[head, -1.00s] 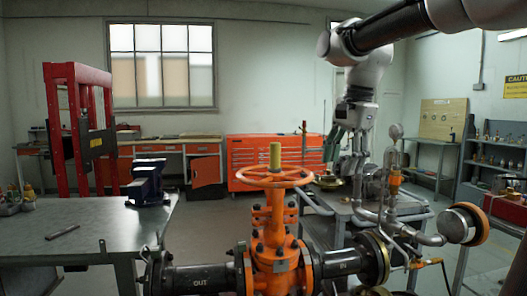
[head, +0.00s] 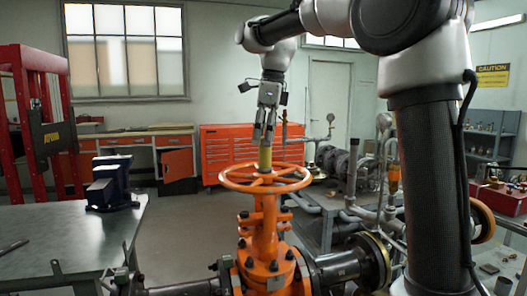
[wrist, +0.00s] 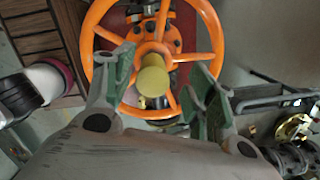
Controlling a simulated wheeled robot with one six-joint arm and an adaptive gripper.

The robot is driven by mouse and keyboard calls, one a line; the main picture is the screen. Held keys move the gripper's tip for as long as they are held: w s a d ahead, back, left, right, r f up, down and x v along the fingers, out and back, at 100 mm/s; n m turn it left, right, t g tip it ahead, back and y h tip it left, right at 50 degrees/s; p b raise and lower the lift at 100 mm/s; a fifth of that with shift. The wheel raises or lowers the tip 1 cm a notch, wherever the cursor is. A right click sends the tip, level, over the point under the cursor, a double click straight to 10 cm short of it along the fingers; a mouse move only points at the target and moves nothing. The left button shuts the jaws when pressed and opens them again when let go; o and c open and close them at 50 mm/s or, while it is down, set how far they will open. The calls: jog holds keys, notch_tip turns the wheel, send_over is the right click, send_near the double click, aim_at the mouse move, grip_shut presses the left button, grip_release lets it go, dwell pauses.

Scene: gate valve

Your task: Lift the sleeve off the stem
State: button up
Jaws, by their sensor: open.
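The orange gate valve (head: 268,245) stands upright with its orange handwheel (head: 240,186) on top. The yellow sleeve (head: 265,158) stands upright over the stem at the handwheel's centre; the stem itself is hidden. The sleeve's round top (wrist: 153,82) shows in the wrist view. My gripper (head: 264,138) points down just above the sleeve in the head view. In the wrist view my gripper (wrist: 158,85) is open, its green-padded fingers on either side of the sleeve's top with gaps. I cannot tell whether the fingertips reach below that top.
A grey bench (head: 60,235) with a blue vise (head: 110,185) stands at the left. Grey pipes and a bench with fittings (head: 335,210) stand close at the right. An orange tool cabinet (head: 225,140) is at the back wall. The air around the sleeve is clear.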

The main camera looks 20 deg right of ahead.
aim_at(263, 154)
jog(key=f, duration=0.5)
jog(key=shift+s+a+f, duration=0.15)
jog(key=shift+s+a, duration=0.05)
jog(key=shift+s, duration=0.05)
jog(key=c, duration=1.1)
